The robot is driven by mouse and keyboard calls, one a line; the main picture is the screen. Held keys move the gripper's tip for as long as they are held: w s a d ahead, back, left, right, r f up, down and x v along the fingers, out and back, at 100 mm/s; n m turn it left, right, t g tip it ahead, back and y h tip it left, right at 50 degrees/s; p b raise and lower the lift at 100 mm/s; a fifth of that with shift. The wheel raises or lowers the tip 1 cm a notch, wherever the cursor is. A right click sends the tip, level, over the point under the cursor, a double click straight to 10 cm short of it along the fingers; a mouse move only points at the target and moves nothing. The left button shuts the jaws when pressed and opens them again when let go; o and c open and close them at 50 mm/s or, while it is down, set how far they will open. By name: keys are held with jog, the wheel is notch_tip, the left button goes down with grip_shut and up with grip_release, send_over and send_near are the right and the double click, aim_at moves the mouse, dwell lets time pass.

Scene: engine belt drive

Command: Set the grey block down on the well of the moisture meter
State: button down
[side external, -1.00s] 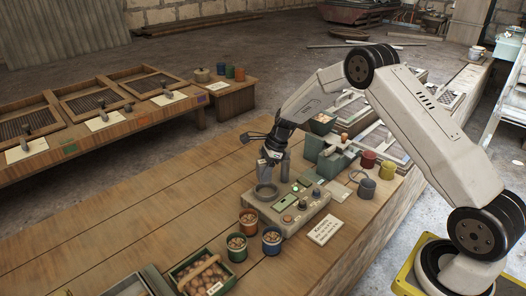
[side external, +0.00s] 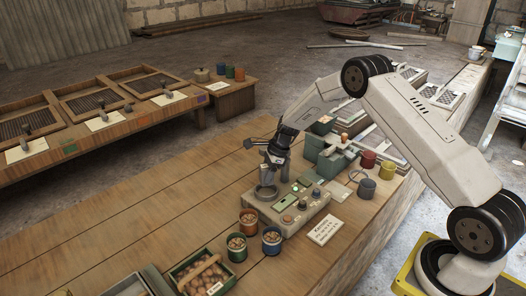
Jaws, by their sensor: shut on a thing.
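The moisture meter (side external: 290,218) is a pale box on the wooden bench in the side external view, with a green display, buttons and a round grey well (side external: 266,194) at its back left. My gripper (side external: 268,176) points down directly over the well, its fingertips at or just above the rim. It is shut on the grey block, which is small and mostly hidden between the fingers. I cannot tell whether the block touches the well.
Red, green and blue cups (side external: 248,220) of nuts stand by the meter's front left. A sign card (side external: 325,230) lies at its front right. A green device (side external: 328,150) and several coloured mugs (side external: 367,187) stand behind to the right.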

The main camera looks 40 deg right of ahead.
aim_at(265, 166)
jog(key=shift+f, duration=1.1)
jog(key=shift+f, duration=1.25)
dwell(1.3)
grip_release()
dwell(0.4)
jog(key=shift+r, duration=0.15)
jog(key=shift+r, duration=4.35)
